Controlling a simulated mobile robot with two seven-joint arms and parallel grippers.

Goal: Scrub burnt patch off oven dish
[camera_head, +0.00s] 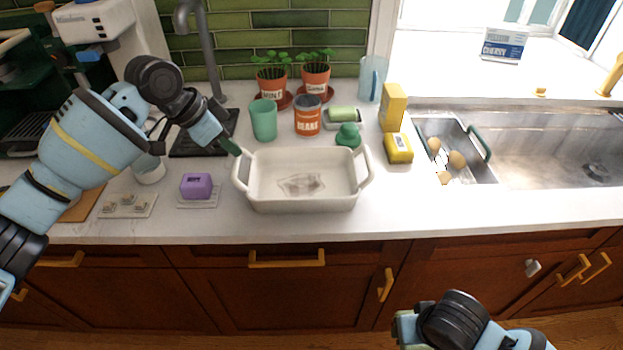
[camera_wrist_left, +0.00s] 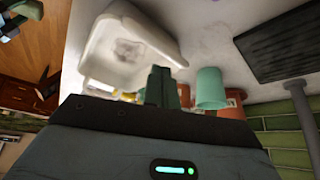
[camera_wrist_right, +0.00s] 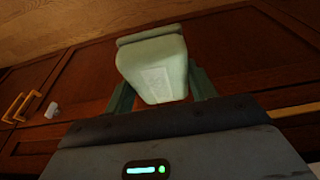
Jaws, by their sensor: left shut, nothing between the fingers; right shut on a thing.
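The white oven dish (camera_head: 258,197) sits on the counter, with a brownish burnt patch (camera_head: 301,185) on its floor. Both also show in the left wrist view, the dish (camera_wrist_left: 150,35) and the patch (camera_wrist_left: 128,50). My left gripper (camera_head: 233,147) is shut and empty, its fingertips at or just above the dish's left handle; I cannot tell whether they touch. Its closed fingers show in the left wrist view (camera_wrist_left: 162,85). My right gripper (camera_wrist_right: 161,92) is shut on a pale green block (camera_wrist_right: 155,68) with a darker green end, like a scrub sponge, in front of the cabinets, below the counter.
A green cup (camera_head: 263,120), a red can (camera_head: 307,117), potted herbs and a yellow box (camera_head: 392,106) stand behind the dish. A purple block (camera_head: 196,186) lies to its left. The sink (camera_head: 550,155) is at right. Counter in front of the dish is clear.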

